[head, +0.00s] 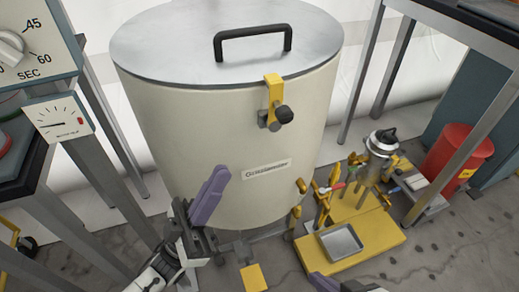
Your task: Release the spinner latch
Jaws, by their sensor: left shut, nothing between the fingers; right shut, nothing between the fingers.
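The spinner (190,130) is a large cream drum with a round grey metal lid (170,45) that lies on its top. A black bar handle (253,36) stands on the lid. The yellow latch (273,90) hooks over the lid's front rim and runs down the drum wall to a dark knob (284,114). My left gripper (218,178) has purple fingers, shut and empty, in front of the drum's lower left, well below the latch and apart from it. My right gripper (318,278) shows only partly at the bottom edge, shut and empty, far below the latch.
A yellow stand (375,232) with a metal tray (341,241) and a metal canister (378,150) is right of the drum. A red bin (458,150) stands further right. A timer (30,45) and a small gauge (58,118) are at left. Space before the latch is clear.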

